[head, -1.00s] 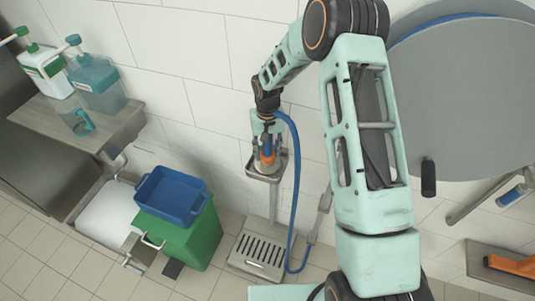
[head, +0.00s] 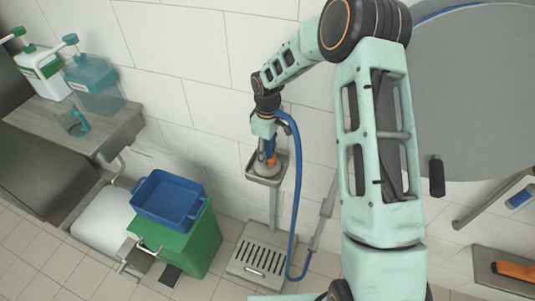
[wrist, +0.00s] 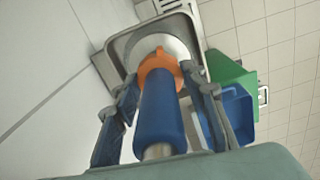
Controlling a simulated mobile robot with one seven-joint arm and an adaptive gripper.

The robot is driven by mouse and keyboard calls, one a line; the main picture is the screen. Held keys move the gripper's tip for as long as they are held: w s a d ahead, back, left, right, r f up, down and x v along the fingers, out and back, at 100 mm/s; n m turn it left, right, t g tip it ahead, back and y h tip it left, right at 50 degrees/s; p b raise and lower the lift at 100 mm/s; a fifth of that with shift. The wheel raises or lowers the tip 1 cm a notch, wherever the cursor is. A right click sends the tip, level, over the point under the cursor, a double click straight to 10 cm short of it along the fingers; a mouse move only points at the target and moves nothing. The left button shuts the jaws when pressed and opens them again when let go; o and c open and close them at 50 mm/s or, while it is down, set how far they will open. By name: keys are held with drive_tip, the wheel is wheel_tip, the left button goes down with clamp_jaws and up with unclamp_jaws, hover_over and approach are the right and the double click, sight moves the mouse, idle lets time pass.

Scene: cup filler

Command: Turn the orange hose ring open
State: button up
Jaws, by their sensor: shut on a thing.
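The orange hose ring (wrist: 160,68) sits at the end of the blue hose grip (wrist: 160,118), just above a pale round piece in a small steel basin (wrist: 118,50). In the head view the ring (head: 271,160) shows as a small orange patch above the basin (head: 253,168). My gripper (wrist: 165,82) comes down over the hose end, one finger on each side, and is shut on the ring. The exact finger contact is hard to see. The blue hose (head: 299,180) loops from beside my gripper down to the floor.
A steel floor grate (head: 258,258) lies below the basin. To the left stand a green bin (head: 200,245) with a blue tub (head: 170,198) on it and a shelf (head: 110,135) with bottles. A large grey disc (head: 470,100) is at the right, near my arm.

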drive_tip(key=shift+n, duration=1.2)
drive_tip(key=o, duration=1.2)
drive_tip(key=shift+c, duration=0.2)
wheel_tip(320, 180, up, 12)
drive_tip(key=shift+r, duration=0.1)
